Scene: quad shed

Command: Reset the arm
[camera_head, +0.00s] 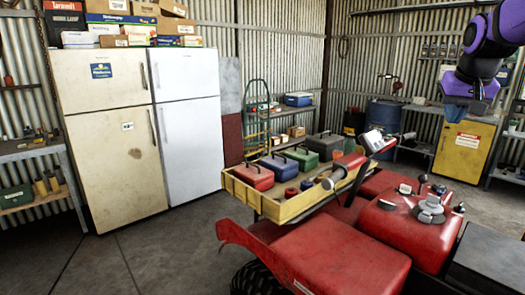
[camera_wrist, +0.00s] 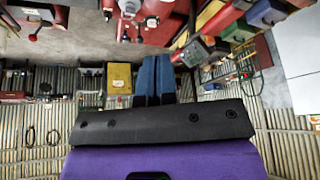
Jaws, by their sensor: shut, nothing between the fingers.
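My arm comes in at the upper right of the head view, with my gripper (camera_head: 455,113) pointing down in the air. It is in front of the yellow cabinet at the back right. In the wrist view, which shows the room upside down, my gripper's two blue fingers (camera_wrist: 153,80) are side by side, closed and empty. Nothing touches the fingers in either view.
A red quad bike (camera_head: 335,262) fills the lower right, carrying a yellow tray (camera_head: 283,210) with several toolboxes. Two fridges (camera_head: 187,120) stand left. A yellow cabinet (camera_head: 463,146) and blue drum (camera_head: 383,116) stand at the back right. Floor at the lower left is clear.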

